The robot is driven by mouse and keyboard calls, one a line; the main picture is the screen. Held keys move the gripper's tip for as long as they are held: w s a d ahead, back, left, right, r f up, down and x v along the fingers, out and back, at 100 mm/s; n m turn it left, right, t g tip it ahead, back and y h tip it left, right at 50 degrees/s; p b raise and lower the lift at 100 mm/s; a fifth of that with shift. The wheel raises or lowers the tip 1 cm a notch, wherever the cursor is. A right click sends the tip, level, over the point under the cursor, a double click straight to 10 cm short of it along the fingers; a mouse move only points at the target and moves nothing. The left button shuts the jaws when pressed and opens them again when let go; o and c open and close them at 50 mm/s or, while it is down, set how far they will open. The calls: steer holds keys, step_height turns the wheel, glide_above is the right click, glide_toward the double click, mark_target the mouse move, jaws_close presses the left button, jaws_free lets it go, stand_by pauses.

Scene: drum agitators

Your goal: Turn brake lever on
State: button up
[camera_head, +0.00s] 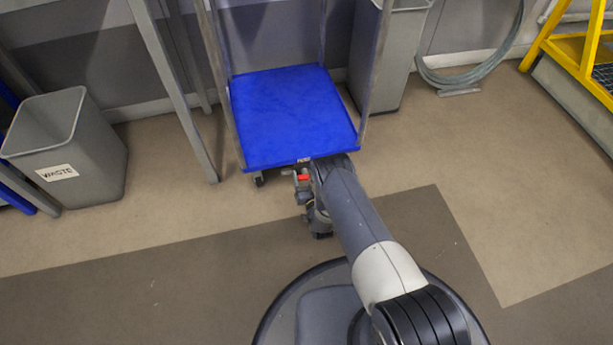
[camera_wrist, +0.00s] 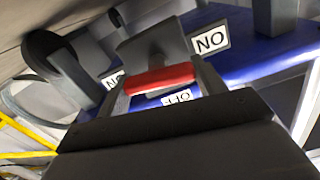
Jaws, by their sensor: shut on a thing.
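The red brake lever (camera_wrist: 160,79) lies between the two fingers of my gripper (camera_wrist: 158,84) in the wrist view, and the gripper is shut on it. Behind the lever are a grey plate (camera_wrist: 155,48) and a caster wheel. The lever also shows as a small red spot (camera_head: 303,178) in the head view, just below the front edge of the blue cart platform (camera_head: 290,110). My gripper in the head view (camera_head: 300,183) is low at the cart's front edge, partly hidden by my arm.
A grey waste bin (camera_head: 65,150) stands at the left, and another grey bin (camera_head: 385,60) stands behind the cart at right. Metal posts rise around the cart. A yellow frame (camera_head: 580,50) is at the far right. The floor at right is clear.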

steer(key=shift+c, duration=1)
steer(key=shift+n, duration=1)
steer(key=o, duration=1)
steer(key=shift+s, duration=0.1)
